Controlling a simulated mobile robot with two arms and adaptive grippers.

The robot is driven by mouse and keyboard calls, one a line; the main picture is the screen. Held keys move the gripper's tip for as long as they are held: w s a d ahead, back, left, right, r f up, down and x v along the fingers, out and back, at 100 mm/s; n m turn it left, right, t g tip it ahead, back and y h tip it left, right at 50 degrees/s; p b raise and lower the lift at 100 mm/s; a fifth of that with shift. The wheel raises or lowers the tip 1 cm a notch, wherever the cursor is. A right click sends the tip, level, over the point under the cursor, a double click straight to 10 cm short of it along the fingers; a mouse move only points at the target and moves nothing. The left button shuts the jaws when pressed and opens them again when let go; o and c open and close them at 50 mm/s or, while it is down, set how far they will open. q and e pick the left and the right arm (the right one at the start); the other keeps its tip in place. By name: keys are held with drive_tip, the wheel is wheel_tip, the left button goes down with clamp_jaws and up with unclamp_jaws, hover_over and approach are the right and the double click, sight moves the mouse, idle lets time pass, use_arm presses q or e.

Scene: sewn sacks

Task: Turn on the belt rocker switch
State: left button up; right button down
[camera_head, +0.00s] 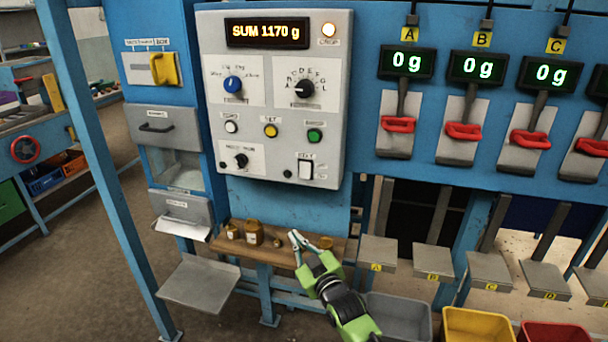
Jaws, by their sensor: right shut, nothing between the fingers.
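The belt rocker switch (305,169) is a white rocker at the lower right of the grey control panel (215,110), under a small label. Which way it is tipped is too small to tell. My right gripper (295,237), green with grey fingers, is below the panel, in front of the wooden shelf. Its fingers are shut and empty, pointing up and to the left. It is apart from the switch, well below it. My left gripper is not in view.
Brown jars (254,233) stand on the wooden shelf (275,257) close to my right gripper. Red-handled levers (463,131) hang under displays reading 0 g at the right. Grey, yellow (478,324) and red bins stand below. The panel display (267,33) reads SUM 1170 g.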

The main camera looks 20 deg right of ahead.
sight(305, 170)
wheel_tip(305, 170, up, 13)
drive_tip(key=w+t, duration=0.1)
drive_tip(key=t, duration=0.1)
drive_tip(key=shift+a+n+t+y, duration=0.15)
drive_tip(key=shift+n+t+y, duration=0.15)
drive_tip(key=shift+n, duration=0.1)
drive_tip(key=shift+w, duration=0.15)
drive_tip(key=shift+w+d+f+b, duration=0.15)
drive_tip(key=shift+w+d+b, duration=0.65)
drive_tip(key=shift+w+b, duration=0.35)
drive_tip(key=shift+w+d+f+b, duration=0.2)
drive_tip(key=shift+w+d+b, duration=0.75)
drive_tip(key=shift+w, duration=0.3)
drive_tip(key=shift+w+d+f+b, duration=0.15)
drive_tip(key=shift+w+d+b, duration=0.55)
drive_tip(key=shift+w+b, duration=0.5)
drive_tip(key=shift+w, duration=0.1)
drive_tip(key=shift+w+d, duration=0.25)
